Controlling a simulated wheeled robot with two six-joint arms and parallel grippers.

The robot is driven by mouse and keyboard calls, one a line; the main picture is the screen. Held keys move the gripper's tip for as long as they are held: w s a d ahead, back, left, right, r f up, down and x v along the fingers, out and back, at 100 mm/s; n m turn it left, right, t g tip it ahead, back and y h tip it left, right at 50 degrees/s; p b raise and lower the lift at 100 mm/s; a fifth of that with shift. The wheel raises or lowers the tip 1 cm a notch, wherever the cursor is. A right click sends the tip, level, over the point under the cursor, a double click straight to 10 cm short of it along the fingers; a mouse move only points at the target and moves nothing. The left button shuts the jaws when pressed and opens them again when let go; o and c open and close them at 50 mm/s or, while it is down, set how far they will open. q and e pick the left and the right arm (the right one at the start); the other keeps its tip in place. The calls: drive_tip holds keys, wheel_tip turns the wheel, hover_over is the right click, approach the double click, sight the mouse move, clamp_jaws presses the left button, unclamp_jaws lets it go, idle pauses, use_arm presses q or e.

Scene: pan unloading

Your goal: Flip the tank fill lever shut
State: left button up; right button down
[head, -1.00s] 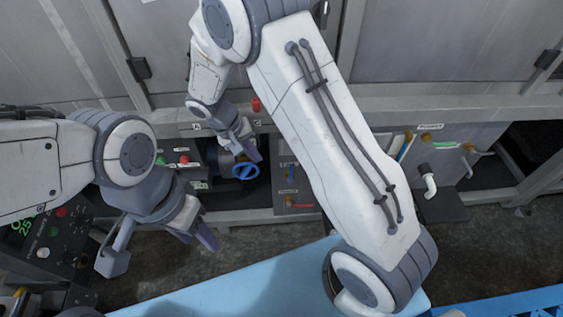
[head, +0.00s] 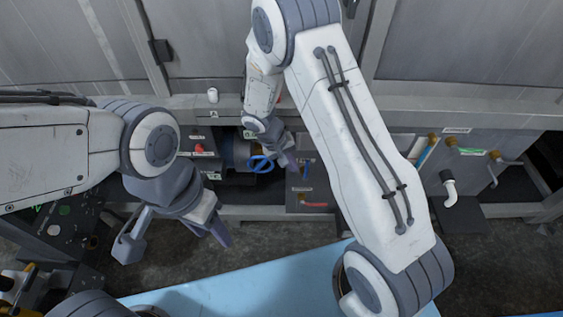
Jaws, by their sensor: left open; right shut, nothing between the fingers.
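A panel (head: 322,186) below the bench holds a blue lever (head: 306,172) standing roughly upright and a red lever (head: 314,204) lying roughly level. Their small labels are too blurred to read, so I cannot tell which is the tank fill lever. My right gripper (head: 291,163) is shut and empty, just right of a blue handwheel (head: 261,164) and close to the panel's left edge. Whether it touches anything is unclear. My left gripper (head: 222,232) is open and empty, over the floor to the lower left.
A green-handled lever (head: 470,151) and a white pipe elbow (head: 449,186) are at the right. A red button (head: 199,148) is left of the handwheel. A light blue surface (head: 240,288) fills the lower middle. My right arm crosses the centre and hides part of the panels.

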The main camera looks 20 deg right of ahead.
drive_tip(key=shift+d, duration=0.85)
drive_tip(key=shift+d, duration=0.1)
drive_tip(key=shift+s+d+r+b, duration=0.2)
drive_tip(key=shift+d+b, duration=0.1)
drive_tip(key=shift+d, duration=0.2)
